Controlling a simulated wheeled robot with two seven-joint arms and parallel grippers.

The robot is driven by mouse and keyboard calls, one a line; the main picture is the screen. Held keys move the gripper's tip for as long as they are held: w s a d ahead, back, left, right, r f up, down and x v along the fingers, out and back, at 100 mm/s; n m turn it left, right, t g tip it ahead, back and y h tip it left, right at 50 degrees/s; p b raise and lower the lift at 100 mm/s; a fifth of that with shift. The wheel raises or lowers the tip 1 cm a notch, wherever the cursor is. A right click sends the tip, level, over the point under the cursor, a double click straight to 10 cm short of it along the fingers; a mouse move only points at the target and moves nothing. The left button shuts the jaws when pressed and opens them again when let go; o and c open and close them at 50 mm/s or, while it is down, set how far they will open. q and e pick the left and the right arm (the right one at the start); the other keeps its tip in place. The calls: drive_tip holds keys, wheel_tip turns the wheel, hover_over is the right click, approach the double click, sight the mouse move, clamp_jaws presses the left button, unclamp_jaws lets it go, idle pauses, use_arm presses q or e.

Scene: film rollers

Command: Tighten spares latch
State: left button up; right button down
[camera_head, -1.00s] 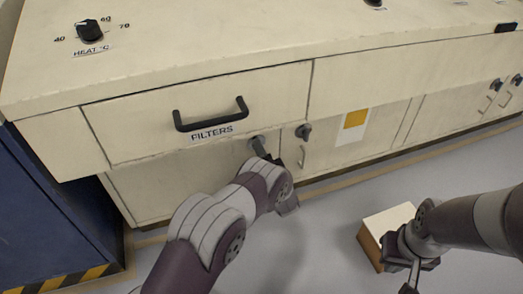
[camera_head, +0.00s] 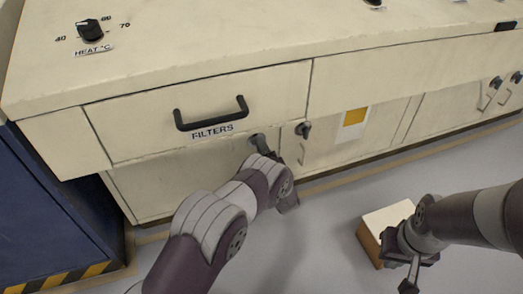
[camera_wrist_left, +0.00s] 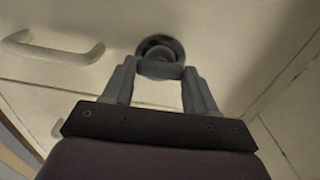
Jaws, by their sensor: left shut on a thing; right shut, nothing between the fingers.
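A dark latch (camera_head: 257,141) sits on the lower cupboard front, below the FILTERS drawer (camera_head: 265,95). My left gripper (camera_head: 268,153) is at this latch, its fingers partly hidden by my wrist in the head view. In the left wrist view its fingers (camera_wrist_left: 160,82) are shut on the lever of the latch, just below its round hub (camera_wrist_left: 160,47). No label reading spares is legible. My right gripper (camera_head: 411,278) is shut and empty, low at the right, in front of the box and off the cupboards.
A second latch (camera_head: 303,130) is close by on the right door, above a small pale handle (camera_head: 301,155). The drawer's black handle (camera_head: 211,115) juts out above my left wrist. An open-floor box (camera_head: 371,243) stands beside my right gripper. A blue cabinet (camera_head: 45,215) is at left.

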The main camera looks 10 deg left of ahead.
use_arm(q)
drive_tip(key=o, duration=1.1)
drive_tip(key=shift+c, duration=0.2)
drive_tip(key=p+v, duration=0.5)
drive_tip(key=v, duration=0.7)
drive_tip(key=shift+s+d, duration=0.2)
drive_tip(key=shift+s, duration=0.1)
